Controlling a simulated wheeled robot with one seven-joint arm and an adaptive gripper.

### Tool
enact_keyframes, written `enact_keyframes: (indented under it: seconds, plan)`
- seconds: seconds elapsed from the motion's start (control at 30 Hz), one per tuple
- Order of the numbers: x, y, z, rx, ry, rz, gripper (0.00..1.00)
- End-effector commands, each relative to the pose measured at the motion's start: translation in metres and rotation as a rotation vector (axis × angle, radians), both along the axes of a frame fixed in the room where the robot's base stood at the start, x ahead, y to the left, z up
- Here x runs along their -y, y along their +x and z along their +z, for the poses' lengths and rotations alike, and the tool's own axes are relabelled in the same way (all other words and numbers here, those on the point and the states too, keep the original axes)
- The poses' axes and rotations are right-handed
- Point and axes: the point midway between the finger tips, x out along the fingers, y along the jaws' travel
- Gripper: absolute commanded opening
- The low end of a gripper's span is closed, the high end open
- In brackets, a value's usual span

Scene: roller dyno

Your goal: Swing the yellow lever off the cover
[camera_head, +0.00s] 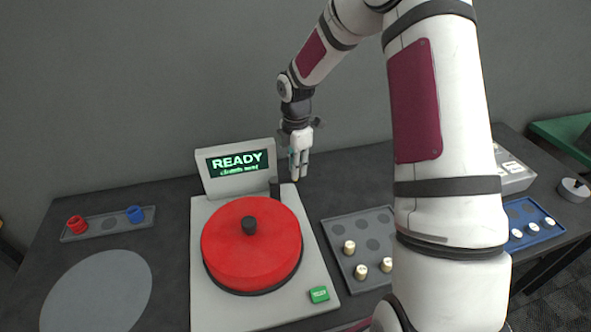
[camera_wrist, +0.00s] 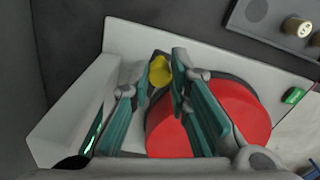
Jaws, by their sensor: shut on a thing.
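The red round cover (camera_head: 236,262) with a black knob on top sits on the grey machine (camera_head: 205,318). It also shows in the wrist view (camera_wrist: 236,108), partly behind my fingers. The yellow lever's end (camera_wrist: 160,71) is between my two fingertips in the wrist view, just past the cover's edge. My gripper (camera_head: 299,172) is shut on it at the machine's back right corner, beside the black post (camera_head: 275,188). The yellow part cannot be made out in the head view, and the rest of the lever is hidden.
The screen (camera_head: 237,163) reads READY. A green button (camera_head: 319,294) is at the machine's front right. A grey tray (camera_head: 346,284) with pale pegs stands to the right, and a blue tray (camera_head: 548,226) farther right. Red and blue cups stand in a tray (camera_head: 110,226) at left.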

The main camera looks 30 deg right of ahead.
Motion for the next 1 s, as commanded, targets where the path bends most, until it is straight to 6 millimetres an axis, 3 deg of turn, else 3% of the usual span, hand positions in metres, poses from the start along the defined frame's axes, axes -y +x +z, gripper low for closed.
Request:
enact_keyframes:
  seconds: [0.4,0.93,0.97,1.0]
  plan:
    - [0.004,0.012,0.001,0.003,-0.002,0.176,0.00]
    - [0.004,0.013,0.001,0.004,-0.003,0.198,0.00]
    - [0.004,0.013,0.001,0.004,-0.003,0.198,0.22]
    - [0.004,0.013,0.001,0.004,-0.003,0.198,0.31]
